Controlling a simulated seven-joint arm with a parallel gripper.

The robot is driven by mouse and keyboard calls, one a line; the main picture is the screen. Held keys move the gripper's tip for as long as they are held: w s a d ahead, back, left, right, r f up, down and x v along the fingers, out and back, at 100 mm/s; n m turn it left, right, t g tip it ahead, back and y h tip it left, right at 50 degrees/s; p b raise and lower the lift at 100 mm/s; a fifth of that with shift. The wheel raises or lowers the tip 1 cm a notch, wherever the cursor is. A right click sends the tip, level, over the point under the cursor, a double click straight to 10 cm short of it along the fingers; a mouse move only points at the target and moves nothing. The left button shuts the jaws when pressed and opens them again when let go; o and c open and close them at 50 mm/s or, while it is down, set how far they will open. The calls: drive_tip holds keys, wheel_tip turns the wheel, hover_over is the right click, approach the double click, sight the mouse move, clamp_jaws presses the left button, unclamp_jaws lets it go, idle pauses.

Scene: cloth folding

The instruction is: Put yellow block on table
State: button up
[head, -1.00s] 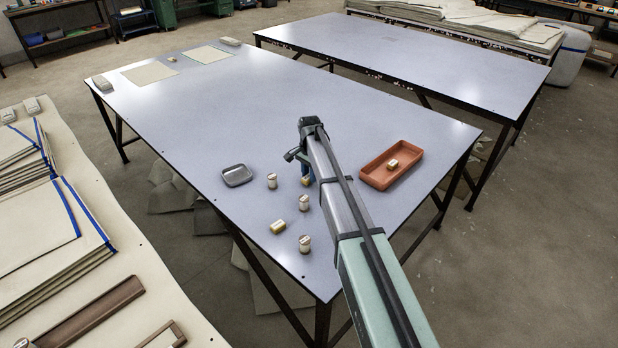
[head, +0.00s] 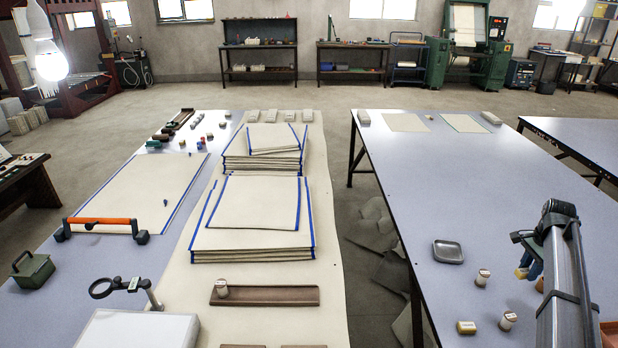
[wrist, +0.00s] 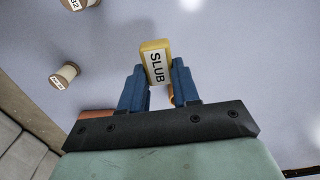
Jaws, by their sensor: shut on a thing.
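The yellow block (wrist: 153,48), with a white label reading "SLUB", is between the blue fingers of my gripper (wrist: 151,85) in the wrist view. The fingers are shut on it and its labelled end sticks out past their tips. In the head view my gripper (head: 528,268) is at the right, over the right-hand table (head: 420,190), and the block (head: 521,273) shows as a small yellow patch at the fingertips. I cannot tell how far the block is above the tabletop.
My arm partly covers a terracotta tray (head: 609,335). Left, another table holds stacked cloths (head: 255,205) and a brown tray (head: 270,295). The right-hand table's middle is clear.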

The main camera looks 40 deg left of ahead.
drive_tip(key=s+a+n, duration=0.2)
drive_tip(key=s+a, duration=0.5)
drive_tip(key=a, duration=0.4)
drive_tip(key=s+a+n, duration=0.2)
drive_tip(key=s+a, duration=0.4)
drive_tip(key=a, duration=0.6)
drive_tip(key=s+a+n, duration=0.1)
drive_tip(key=s+a, duration=0.6)
drive_tip(key=a, duration=0.4)
drive_tip(key=n, duration=0.4)
hover_over(321, 327)
drive_tip(key=shift+w+r+m, duration=0.1)
drive_tip(key=shift+r+m, duration=0.05)
drive_tip(key=shift+m, duration=0.15)
drive_tip(key=shift+f, duration=5)
drive_tip(key=shift+f, duration=0.1)
